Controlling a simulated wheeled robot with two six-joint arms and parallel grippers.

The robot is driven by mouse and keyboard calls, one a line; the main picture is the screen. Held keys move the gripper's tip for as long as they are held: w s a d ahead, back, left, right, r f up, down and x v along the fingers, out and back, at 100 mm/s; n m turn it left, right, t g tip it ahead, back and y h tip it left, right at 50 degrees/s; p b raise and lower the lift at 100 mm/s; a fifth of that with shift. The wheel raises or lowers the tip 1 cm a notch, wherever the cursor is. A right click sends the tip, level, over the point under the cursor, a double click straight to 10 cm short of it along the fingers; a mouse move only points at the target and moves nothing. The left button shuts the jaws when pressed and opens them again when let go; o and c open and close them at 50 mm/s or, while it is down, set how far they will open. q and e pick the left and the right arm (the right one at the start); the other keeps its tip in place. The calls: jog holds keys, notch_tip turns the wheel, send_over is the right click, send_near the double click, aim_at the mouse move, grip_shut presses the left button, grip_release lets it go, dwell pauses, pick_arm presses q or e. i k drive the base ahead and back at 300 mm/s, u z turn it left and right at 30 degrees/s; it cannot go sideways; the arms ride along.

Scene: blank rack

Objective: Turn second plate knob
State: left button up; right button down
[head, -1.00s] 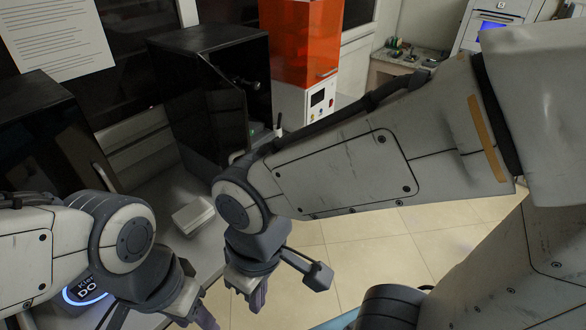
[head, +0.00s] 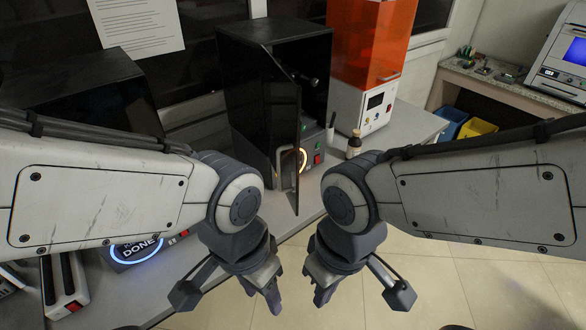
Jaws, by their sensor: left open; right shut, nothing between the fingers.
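No plate knob can be made out for certain. A black cabinet (head: 258,90) stands on the bench with its dark door (head: 284,140) swung open, and a small dark round part (head: 316,83) shows inside it. A lit round dial (head: 303,158) glows partly behind the door edge. My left gripper (head: 262,298) is open and empty, pointing down in front of the bench. My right gripper (head: 322,292) is shut and empty, just to its right. Both are apart from the cabinet.
An orange-hooded machine (head: 370,45) on a white base stands right of the cabinet, with a small dark bottle (head: 354,145) in front. Another black box (head: 80,85) and a blue-lit "DONE" display (head: 137,248) are at left. Tiled floor (head: 455,285) lies open at the right.

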aim_at(314, 82)
jog(key=u, duration=0.2)
jog(key=k, duration=0.35)
jog(key=z, duration=0.75)
jog(key=i, duration=1.2)
jog(key=u, duration=0.65)
